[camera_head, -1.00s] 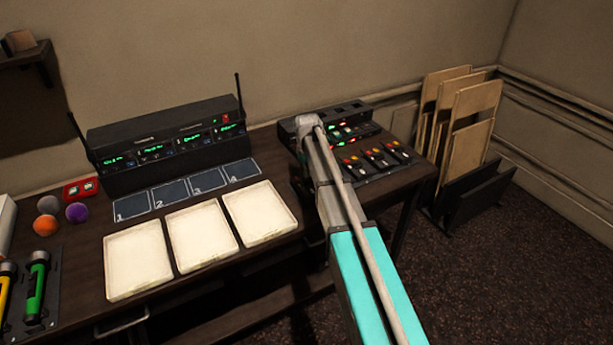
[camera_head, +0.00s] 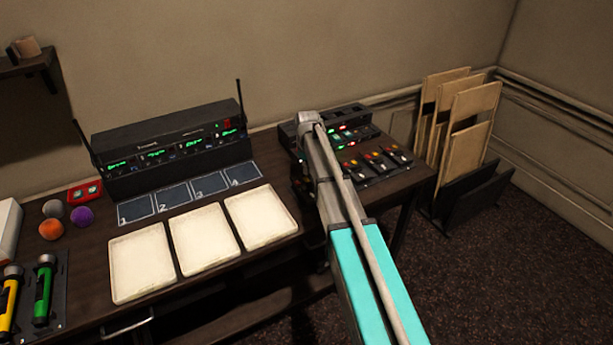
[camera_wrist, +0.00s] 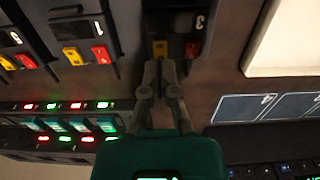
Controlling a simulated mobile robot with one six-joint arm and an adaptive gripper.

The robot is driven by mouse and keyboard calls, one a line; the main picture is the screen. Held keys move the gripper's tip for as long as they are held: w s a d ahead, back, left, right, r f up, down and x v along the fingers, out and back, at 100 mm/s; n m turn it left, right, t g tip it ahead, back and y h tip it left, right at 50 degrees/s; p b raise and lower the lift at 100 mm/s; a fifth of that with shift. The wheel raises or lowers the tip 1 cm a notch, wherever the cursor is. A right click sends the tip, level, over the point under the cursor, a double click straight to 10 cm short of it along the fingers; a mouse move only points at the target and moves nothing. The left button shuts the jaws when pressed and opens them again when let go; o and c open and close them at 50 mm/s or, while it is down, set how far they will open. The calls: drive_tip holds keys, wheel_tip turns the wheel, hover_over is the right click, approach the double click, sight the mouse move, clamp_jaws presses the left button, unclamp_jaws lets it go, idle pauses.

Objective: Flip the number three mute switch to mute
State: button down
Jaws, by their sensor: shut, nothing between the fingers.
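The black mixing desk (camera_head: 412,170) stands at the right end of the table, with my arm crossing its left part. In the wrist view the desk fills the left and top, with red and yellow buttons (camera_wrist: 100,54) in pairs and a row of lit red and green lamps (camera_wrist: 76,105) beside teal parts. My gripper (camera_wrist: 161,65) is shut and empty.
A black receiver rack (camera_head: 170,150) with antennas stands left of the desk. Numbered dark cards (camera_head: 208,182) and white trays (camera_head: 262,216) lie in front of it. Balls (camera_head: 82,216) and coloured tubes (camera_head: 44,290) are at far left. Wooden panels (camera_head: 470,115) stand in a floor rack at right.

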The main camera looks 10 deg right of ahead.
sight(307, 180)
drive_tip(key=shift+r+p, duration=1.65)
drive_tip(key=shift+r, duration=0.2)
drive_tip(key=s+m, duration=0.3)
drive_tip(key=s, duration=2.6)
drive_tip(key=shift+m, duration=0.3)
drive_tip(key=shift+f, duration=0.15)
